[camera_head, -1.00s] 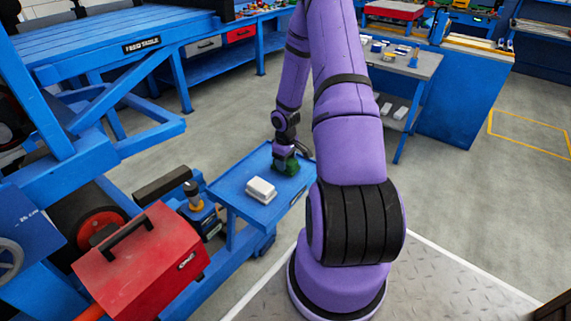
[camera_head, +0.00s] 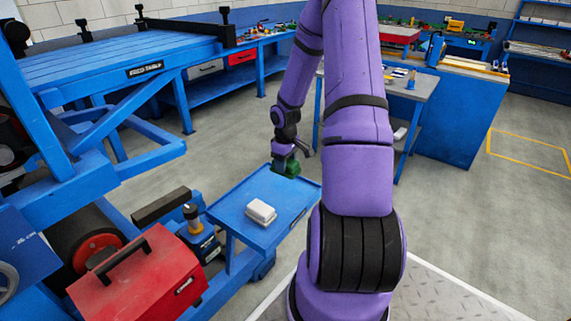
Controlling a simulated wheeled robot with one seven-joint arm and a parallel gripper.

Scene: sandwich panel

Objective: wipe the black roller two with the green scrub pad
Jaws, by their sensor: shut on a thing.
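My gripper (camera_head: 287,162) is shut on the green scrub pad (camera_head: 290,171), at the far edge of the small blue table (camera_head: 285,218). The pad looks raised a little above the table top, but the gap is hard to judge. The fingers are small and partly hidden by the pad and wrist. A large black roller (camera_head: 78,228) with a red end sits in the blue machine at the left, partly hidden by the red toolbox. A slimmer black bar (camera_head: 160,204) lies right of it. I cannot tell which is roller two.
A white block (camera_head: 261,211) lies on the small table. A red toolbox (camera_head: 140,279) with a black handle and a blue-based device (camera_head: 198,232) stand near the rollers. The blue feed table (camera_head: 120,70) fills the back left. Grey floor is clear behind the small table.

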